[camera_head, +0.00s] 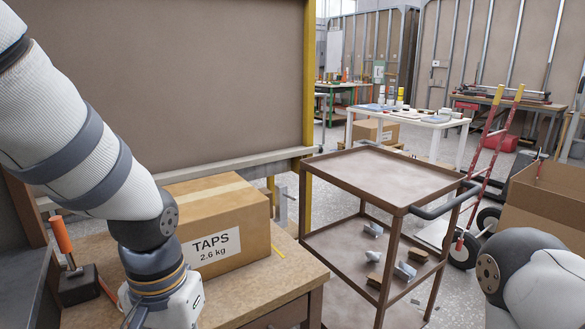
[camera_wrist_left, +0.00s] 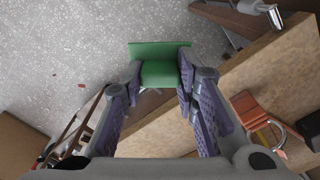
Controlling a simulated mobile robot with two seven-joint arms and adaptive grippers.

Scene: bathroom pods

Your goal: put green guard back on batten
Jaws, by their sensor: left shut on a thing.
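The green guard (camera_wrist_left: 160,73) shows in the left wrist view, between the two fingers of my left gripper (camera_wrist_left: 160,84). The fingers are closed on it, and its wide upper plate sticks out past the fingertips. In that view the speckled floor lies behind it, with the wooden bench edge just to the right. In the head view my left arm comes down over the bench front at lower left; its fingers and the guard are out of frame there. I cannot tell which piece is the batten. My right arm shows at lower right, its gripper out of view.
A cardboard box marked TAPS (camera_head: 213,225) stands on the wooden bench (camera_head: 290,266), close beside my left arm. An orange-handled tool (camera_head: 64,240) stands at left. A brown trolley (camera_head: 385,172) stands to the right, with small parts on its lower shelf. A large brown panel (camera_head: 170,75) rises behind.

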